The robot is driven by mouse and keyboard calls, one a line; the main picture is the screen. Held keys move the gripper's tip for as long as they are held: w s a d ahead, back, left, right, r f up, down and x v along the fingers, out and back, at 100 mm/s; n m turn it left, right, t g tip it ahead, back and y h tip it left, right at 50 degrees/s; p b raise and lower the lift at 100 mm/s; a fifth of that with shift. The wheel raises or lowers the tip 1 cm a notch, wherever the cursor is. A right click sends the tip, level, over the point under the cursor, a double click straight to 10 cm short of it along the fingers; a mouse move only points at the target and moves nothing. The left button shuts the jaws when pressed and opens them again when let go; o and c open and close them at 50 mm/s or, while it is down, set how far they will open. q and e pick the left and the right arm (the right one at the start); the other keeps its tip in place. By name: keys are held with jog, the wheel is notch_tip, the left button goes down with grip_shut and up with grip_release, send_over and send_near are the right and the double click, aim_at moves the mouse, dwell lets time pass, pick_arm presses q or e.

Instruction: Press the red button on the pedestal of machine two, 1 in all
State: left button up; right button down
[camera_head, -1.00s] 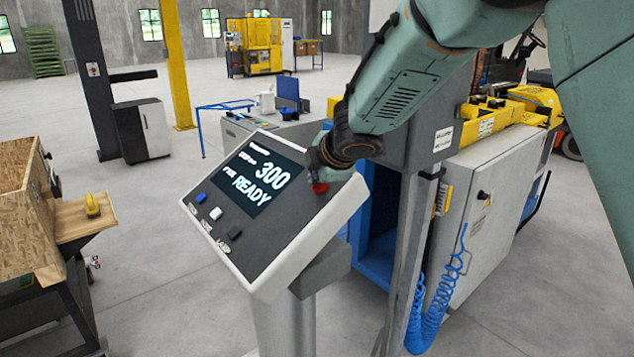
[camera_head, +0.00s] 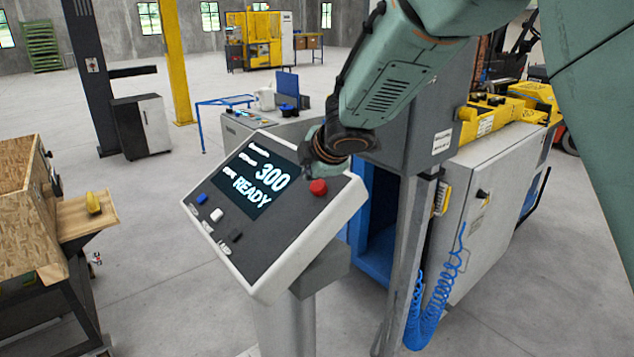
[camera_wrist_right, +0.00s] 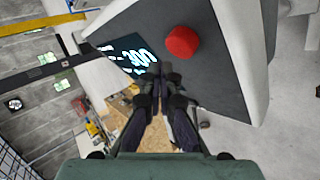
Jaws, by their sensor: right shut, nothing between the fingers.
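The red button (camera_head: 318,187) sits near the upper right corner of the tilted panel (camera_head: 268,255) on the pedestal (camera_head: 286,320). The panel's screen (camera_head: 254,180) reads "300" and "READY". The red button also shows large in the right wrist view (camera_wrist_right: 182,42). My right gripper (camera_head: 308,190) is at the panel's upper edge, just left of the button. In the wrist view its fingers are shut and empty, their tips below and left of the button and apart from it in the picture. The gap to the panel is hard to judge. My left gripper is not in view.
Blue (camera_head: 201,198), white (camera_head: 217,215) and dark (camera_head: 235,235) buttons line the panel's lower left. A grey cabinet (camera_head: 475,215) with a blue coiled hose (camera_head: 432,305) stands right of the pedestal. A wooden bench (camera_head: 75,215) is at the left. Open floor lies between.

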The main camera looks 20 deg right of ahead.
jog(key=r+p, duration=0.1)
jog(key=a+r+p, duration=0.1)
jog(key=s+a+r+p, duration=0.1)
jog(key=shift+r, duration=0.4)
jog(key=shift+w+f, duration=0.1)
jog(key=shift+w, duration=0.05)
dwell(0.3)
